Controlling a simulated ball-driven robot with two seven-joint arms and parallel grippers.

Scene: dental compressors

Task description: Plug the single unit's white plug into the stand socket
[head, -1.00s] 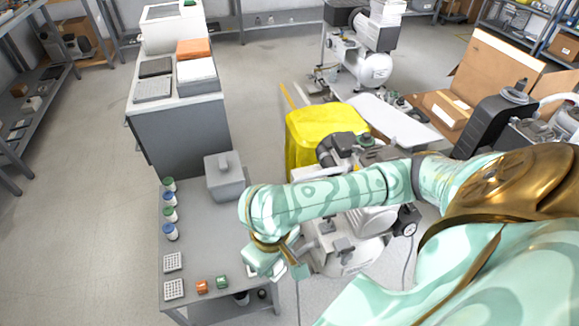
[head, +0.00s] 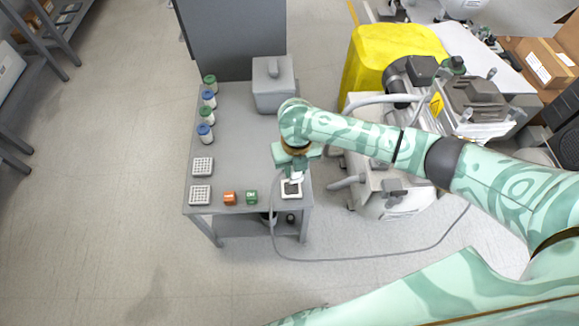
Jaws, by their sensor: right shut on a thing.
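My right gripper (head: 295,174) is at the right front corner of the grey stand table (head: 235,135). It is shut on the white plug (head: 297,178), which is small and partly hidden by the fingers. The stand socket (head: 291,190), a white-edged square with a dark middle, lies directly at the gripper's tip. I cannot tell whether the plug is inside the socket or just above it. A grey cable (head: 350,260) loops from below the table corner across the floor to the right. The single compressor unit (head: 400,205) stands right of the table, partly behind my arm. My left gripper is out of view.
A grey lidded box (head: 273,85) stands at the table's back right. Several green- and blue-capped jars (head: 207,98) line its left side. A yellow bin (head: 365,60) stands behind the compressor.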

